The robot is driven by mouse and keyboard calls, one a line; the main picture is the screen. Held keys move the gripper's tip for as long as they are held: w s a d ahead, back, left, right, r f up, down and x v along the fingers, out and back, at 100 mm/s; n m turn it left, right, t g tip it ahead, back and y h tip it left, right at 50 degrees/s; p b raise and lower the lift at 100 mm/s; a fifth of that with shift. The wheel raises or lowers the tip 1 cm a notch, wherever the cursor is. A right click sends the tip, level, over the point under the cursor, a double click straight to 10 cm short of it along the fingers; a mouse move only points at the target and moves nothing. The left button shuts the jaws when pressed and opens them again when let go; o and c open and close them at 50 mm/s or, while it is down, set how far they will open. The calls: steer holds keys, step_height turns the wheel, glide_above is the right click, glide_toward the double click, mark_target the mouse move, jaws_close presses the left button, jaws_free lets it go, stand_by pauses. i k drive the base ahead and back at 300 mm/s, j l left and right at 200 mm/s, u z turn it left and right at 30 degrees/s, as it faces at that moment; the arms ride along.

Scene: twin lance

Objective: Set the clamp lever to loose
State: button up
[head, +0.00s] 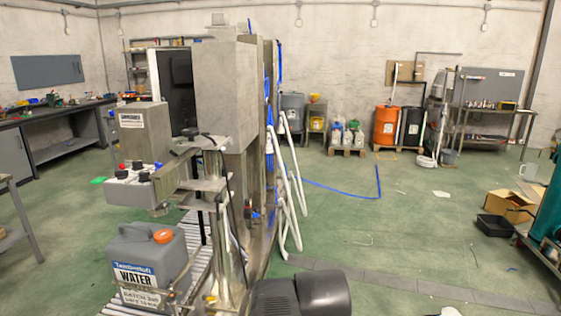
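A filling machine with a vertical metal post (215,230) stands left of centre. A bracket (185,150) grips the post near its top. A small dark handle (191,132) sits on top of this bracket and looks like the clamp lever. It is too small to read whether it stands at loose or tight. My gripper is not seen; only dark rounded parts, apparently of my own arm, show at the bottom centre, well below and to the right of the bracket.
A grey water jug (148,265) with an orange cap stands on rollers (197,262) below the bracket. A control box (130,185) with knobs is left of the post. Green floor (400,220) to the right is mostly clear.

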mark_target(218, 210)
steer(key=i+j+u, duration=0.15)
steer(key=i+j, duration=0.25)
steer(key=i+j+u, duration=0.15)
steer(key=i+j, duration=0.2)
steer(key=i, duration=0.15)
